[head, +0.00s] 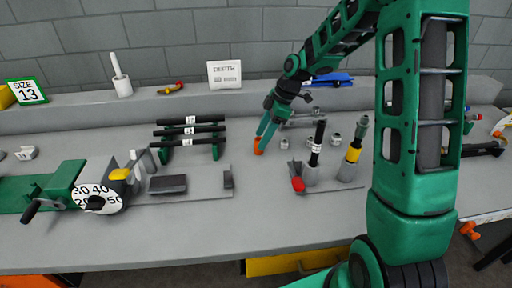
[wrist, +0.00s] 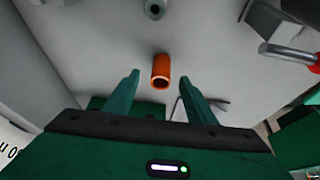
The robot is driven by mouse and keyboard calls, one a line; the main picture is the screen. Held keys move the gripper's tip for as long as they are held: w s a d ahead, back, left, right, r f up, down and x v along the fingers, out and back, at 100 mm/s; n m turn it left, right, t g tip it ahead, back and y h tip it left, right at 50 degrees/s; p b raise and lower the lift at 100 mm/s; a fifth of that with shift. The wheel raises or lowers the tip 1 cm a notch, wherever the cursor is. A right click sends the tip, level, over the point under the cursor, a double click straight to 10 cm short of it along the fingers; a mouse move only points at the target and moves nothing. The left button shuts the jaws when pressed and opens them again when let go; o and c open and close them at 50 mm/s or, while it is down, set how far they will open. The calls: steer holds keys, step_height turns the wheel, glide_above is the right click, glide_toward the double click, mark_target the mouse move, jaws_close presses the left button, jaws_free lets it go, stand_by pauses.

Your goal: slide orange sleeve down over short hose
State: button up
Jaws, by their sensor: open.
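The orange sleeve (wrist: 161,72) is a short open tube on the grey bench, lying ahead of and between my fingertips in the wrist view. In the head view the sleeve (head: 258,146) shows just below my fingers. My gripper (wrist: 159,82) is open, with a gap on each side of the sleeve; in the head view my gripper (head: 266,131) points down at the bench. To the right, a black hose with a white label (head: 317,142) stands upright in a grey holder. Beside it stands a piece with a yellow band (head: 354,152). I cannot tell which is the short hose.
A rack with several labelled black hoses (head: 190,131) stands to the left. A red-tipped tool (head: 297,183) is by the grey holders. Small metal fittings (head: 336,137) lie behind. A green crimper with a dial (head: 98,199) sits front left. Bare bench lies in front of my gripper.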

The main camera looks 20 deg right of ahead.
steer(key=shift+x, duration=1.9)
steer(key=c, duration=1.1)
steer(key=shift+w+r, duration=0.1)
